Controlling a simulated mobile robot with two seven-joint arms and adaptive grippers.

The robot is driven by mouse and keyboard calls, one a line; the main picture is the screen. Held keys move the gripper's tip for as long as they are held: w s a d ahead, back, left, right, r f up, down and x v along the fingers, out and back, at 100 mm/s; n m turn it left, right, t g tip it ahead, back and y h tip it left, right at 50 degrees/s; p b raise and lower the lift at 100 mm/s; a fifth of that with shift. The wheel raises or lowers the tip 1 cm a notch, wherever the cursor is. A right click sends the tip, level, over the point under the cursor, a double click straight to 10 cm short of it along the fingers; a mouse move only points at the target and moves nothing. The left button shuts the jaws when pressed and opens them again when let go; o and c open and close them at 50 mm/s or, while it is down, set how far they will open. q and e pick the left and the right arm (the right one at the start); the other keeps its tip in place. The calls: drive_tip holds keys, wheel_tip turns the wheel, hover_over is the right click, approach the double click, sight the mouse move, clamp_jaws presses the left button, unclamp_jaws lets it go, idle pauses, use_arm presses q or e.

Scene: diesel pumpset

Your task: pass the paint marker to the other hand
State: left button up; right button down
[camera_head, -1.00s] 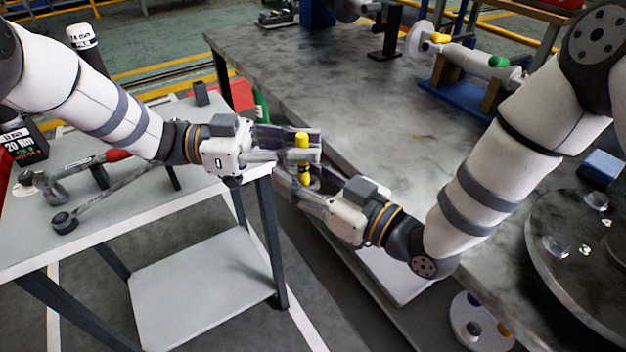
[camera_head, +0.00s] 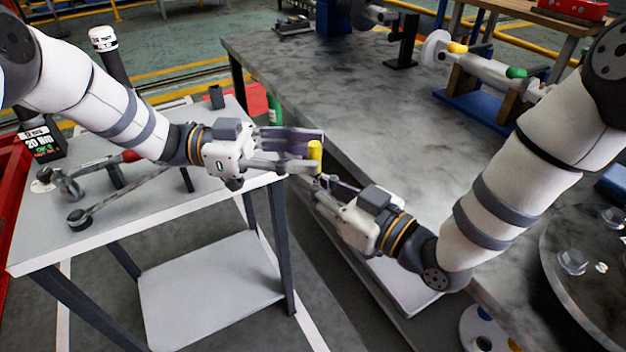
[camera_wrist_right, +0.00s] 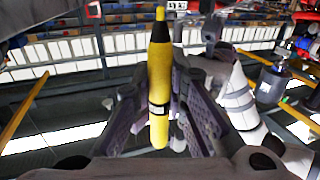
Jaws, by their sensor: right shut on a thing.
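The yellow paint marker (camera_head: 314,156) stands roughly upright between my two grippers in the head view. In the right wrist view the marker (camera_wrist_right: 159,95) shows its black collar and yellow tip pointing up. My right gripper (camera_head: 326,185) is shut on its lower part, which the fingers partly hide in the head view. My left gripper (camera_head: 300,152) is open, its fingers spread apart, with the marker at its fingertips. I cannot tell whether a left finger still touches the marker.
A small table (camera_head: 130,205) with wrenches and a torque tool stands at the left. A round flange (camera_head: 590,270) is at the lower right.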

use_arm(q)
drive_tip(key=a, duration=1)
drive_tip(key=w+d+f+n+t+y, duration=0.1)
drive_tip(key=d+f+n+t+y, duration=0.1)
drive_tip(key=f+n+t, duration=0.4)
drive_tip(key=w+d+f+n+t+y, duration=0.1)
drive_tip(key=d+f+n+t+y, duration=0.1)
drive_tip(key=f+n+t, duration=0.45)
drive_tip(key=s+a+f+n+g+y, duration=0.2)
drive_tip(key=s+f+y, duration=0.25)
drive_tip(key=f, duration=0.25)
drive_tip(key=s+a+f+n+g+y, duration=0.1)
drive_tip(key=s+f+n+g+y, duration=0.15)
drive_tip(key=s+f, duration=0.4)
drive_tip(key=s+a+f+g+y, duration=0.1)
drive_tip(key=s+a+g+y, duration=0.1)
drive_tip(key=s, duration=0.8)
drive_tip(key=s+a+f+n+g+y, duration=0.1)
drive_tip(key=s+a+f+g+y, duration=0.1)
drive_tip(key=s, duration=0.7)
drive_tip(key=s+a+f+n+g+y, duration=0.1)
drive_tip(key=s+a+f+g+y, duration=0.1)
drive_tip(key=s, duration=0.8)
drive_tip(key=a+g+y, duration=0.1)
drive_tip(key=a+g, duration=0.1)
drive_tip(key=g, duration=0.1)
drive_tip(key=shift+s+a, duration=0.2)
drive_tip(key=shift+s, duration=0.15)
